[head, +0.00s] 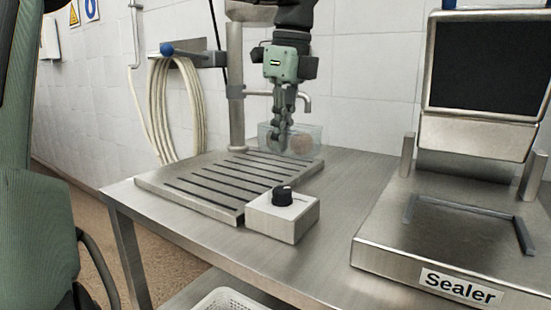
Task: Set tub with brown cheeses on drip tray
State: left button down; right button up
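A clear see-through tub (313,138) with a brown cheese (302,144) in it is at the back right part of the slotted metal drip tray (232,206). My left gripper (281,146) points down at the tub's left part. Its fingers are close together and look shut on the tub's wall. The fingers hide part of the tub. I cannot tell whether the tub's bottom touches the tray or is slightly above it. My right gripper is not in view.
A box with a black knob (292,220) stands at the tray's front right corner. A steel post (236,90) and tap rise behind the tray. The sealer (452,243) fills the right side. A white perforated basket (228,301) is below. The tray's front and middle are clear.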

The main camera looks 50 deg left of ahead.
pick_arm(q)
jog(key=s+a+r, duration=0.2)
jog(key=s+a, duration=1.5)
jog(key=a, duration=0.1)
jog(key=p, duration=0.4)
send_over(208, 182)
jog(key=f, duration=0.6)
jog(key=shift+d+f, duration=0.35)
jog(key=shift+f, duration=0.2)
notch_tip(208, 182, down, 4)
jog(key=shift+r, duration=0.2)
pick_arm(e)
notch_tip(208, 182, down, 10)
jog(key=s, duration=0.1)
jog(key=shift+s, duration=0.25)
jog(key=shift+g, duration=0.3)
pick_arm(q)
jog(key=shift+f, duration=0.1)
